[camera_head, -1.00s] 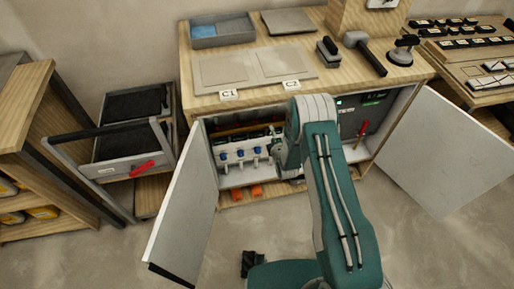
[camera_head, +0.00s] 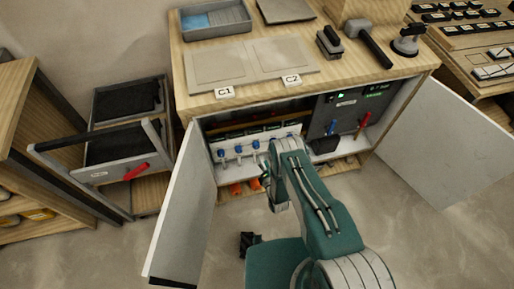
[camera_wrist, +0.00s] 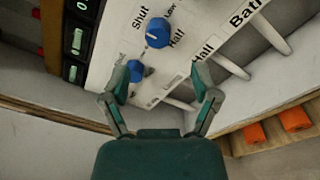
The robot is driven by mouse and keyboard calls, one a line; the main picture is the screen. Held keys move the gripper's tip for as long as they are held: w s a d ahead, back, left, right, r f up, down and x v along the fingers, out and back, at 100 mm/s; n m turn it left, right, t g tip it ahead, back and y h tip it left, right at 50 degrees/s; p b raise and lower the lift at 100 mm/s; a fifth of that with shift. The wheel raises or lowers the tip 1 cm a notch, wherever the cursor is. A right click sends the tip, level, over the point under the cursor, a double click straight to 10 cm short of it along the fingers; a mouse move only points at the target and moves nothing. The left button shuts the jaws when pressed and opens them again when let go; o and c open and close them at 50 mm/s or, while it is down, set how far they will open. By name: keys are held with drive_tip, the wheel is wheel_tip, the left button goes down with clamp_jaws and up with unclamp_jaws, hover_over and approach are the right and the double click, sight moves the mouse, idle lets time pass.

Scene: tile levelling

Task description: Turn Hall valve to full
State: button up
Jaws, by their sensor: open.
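A white valve panel (camera_head: 230,164) with blue knobs stands inside the open cabinet. In the wrist view one blue knob (camera_wrist: 158,32) has a white mark and the printed words Shut, Low and Half around it. The label Hall (camera_wrist: 207,48) is printed on its lower-right side. A second blue knob (camera_wrist: 134,70) is beside the left fingertip. My gripper (camera_wrist: 160,80) is open and empty in front of the panel, its fingers apart. I cannot tell whether a finger touches the second knob. In the head view my arm hides the panel's right end.
Cabinet doors stand open at left (camera_head: 190,215) and right (camera_head: 445,140). A dark unit holds a blue lever (camera_head: 332,127) and a red lever (camera_head: 364,121). Orange caps (camera_wrist: 295,119) lie below the panel. White pipes (camera_wrist: 270,35) stick out near the labels.

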sight(257, 148)
drive_tip(key=x, duration=0.7)
drive_tip(key=shift+a+f, duration=0.1)
clamp_jaws()
